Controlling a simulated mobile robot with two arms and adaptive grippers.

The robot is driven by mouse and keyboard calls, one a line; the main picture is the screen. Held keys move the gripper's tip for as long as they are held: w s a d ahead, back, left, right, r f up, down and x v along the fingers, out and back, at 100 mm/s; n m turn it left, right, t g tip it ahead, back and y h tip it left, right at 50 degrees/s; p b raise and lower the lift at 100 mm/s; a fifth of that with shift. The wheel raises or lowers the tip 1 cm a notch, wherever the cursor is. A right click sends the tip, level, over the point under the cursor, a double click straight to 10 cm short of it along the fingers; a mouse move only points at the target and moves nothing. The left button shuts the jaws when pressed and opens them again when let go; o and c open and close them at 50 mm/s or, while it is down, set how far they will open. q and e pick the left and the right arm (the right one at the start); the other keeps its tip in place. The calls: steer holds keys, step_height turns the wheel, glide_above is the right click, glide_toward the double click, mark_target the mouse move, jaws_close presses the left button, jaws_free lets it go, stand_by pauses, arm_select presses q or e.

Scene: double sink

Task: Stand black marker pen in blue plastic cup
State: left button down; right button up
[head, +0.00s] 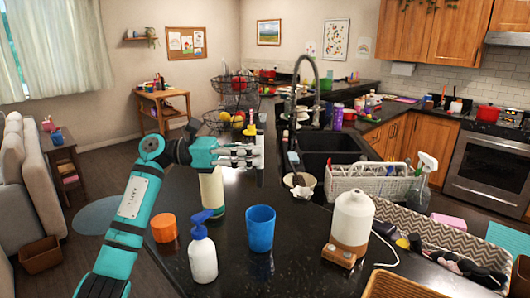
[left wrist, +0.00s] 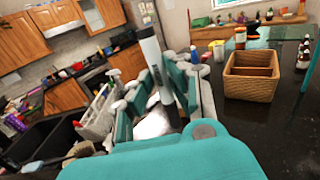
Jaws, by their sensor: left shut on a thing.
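The blue plastic cup (head: 261,229) stands upright on the black counter in the head view, with its mouth up. My left gripper (head: 250,153) is above the counter, beyond the cup and higher than it. It is shut on the marker pen (left wrist: 149,50), which has a pale barrel and black end parts. The pen sits between the fingers (left wrist: 158,95) in the left wrist view and is apart from the cup. In the head view the pen is small and partly hidden by the fingers. My right gripper is not in view.
A white pump bottle (head: 202,255) with a blue top and an orange cup (head: 164,228) stand left of the blue cup. A white-brown bottle (head: 351,222) stands right. The sink (head: 330,143) and a white basket (head: 350,190) are behind. Bare counter surrounds the cup.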

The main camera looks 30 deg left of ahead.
arm_select(q)
step_height(320, 180, down, 13)
steer(key=b, duration=0.9)
steer(key=shift+f+b, duration=0.2)
steer(key=shift+b, duration=0.1)
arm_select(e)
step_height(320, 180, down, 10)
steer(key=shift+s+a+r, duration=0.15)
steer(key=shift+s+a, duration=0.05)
arm_select(q)
steer(key=shift+d, duration=0.1)
steer(key=c, duration=1.2)
jaws_free()
